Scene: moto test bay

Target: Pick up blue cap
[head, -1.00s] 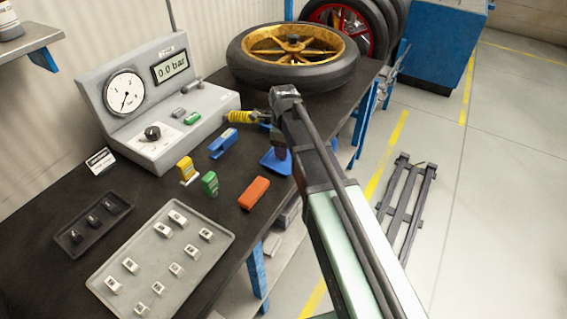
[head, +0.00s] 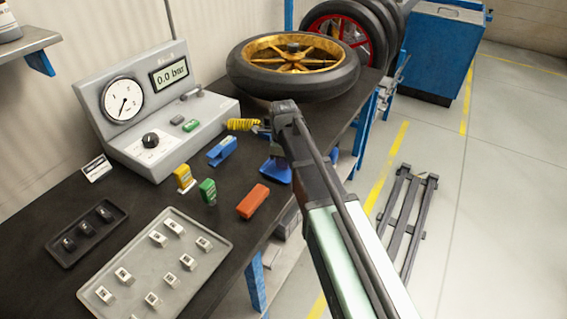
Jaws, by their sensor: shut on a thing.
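My gripper (head: 279,152) shows only in part at the end of my arm, over the table's right edge. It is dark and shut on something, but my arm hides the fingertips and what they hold. I cannot make out a blue cap for certain. A blue tray (head: 275,173) lies just below and behind my gripper, partly covered by it. A blue block-like item (head: 222,150) lies on the table to the left, apart from my gripper.
A grey gauge box (head: 155,120) stands at the back left. Yellow (head: 183,176), green (head: 208,189) and orange (head: 252,201) items lie in front of it. A metal tray (head: 218,232) with several small parts is nearer. A wheel (head: 340,88) lies at the back.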

